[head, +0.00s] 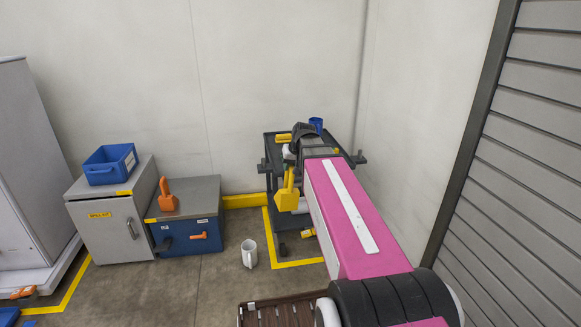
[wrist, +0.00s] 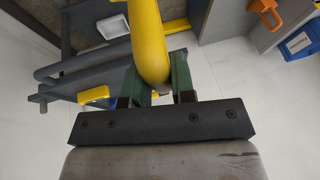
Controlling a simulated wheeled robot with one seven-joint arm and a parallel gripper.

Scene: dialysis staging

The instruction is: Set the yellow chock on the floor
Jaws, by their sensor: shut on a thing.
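The yellow chock (head: 287,197) hangs in the air in front of the dark cart, left of my pink arm, in the head view. Its upright handle is uppermost and its wider block is below. In the wrist view the yellow chock (wrist: 149,38) runs up from between the green fingers of my gripper (wrist: 157,80), which is shut on it. Its far end is cut off by the top edge there. In the head view my arm mostly hides the gripper. The grey floor (head: 205,290) shows below and left of the chock.
A blue cabinet (head: 185,235) with an orange chock-like piece (head: 168,196) on top stands left. A brown slatted platform (head: 278,314) lies in front. Floor left of the mug is clear.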

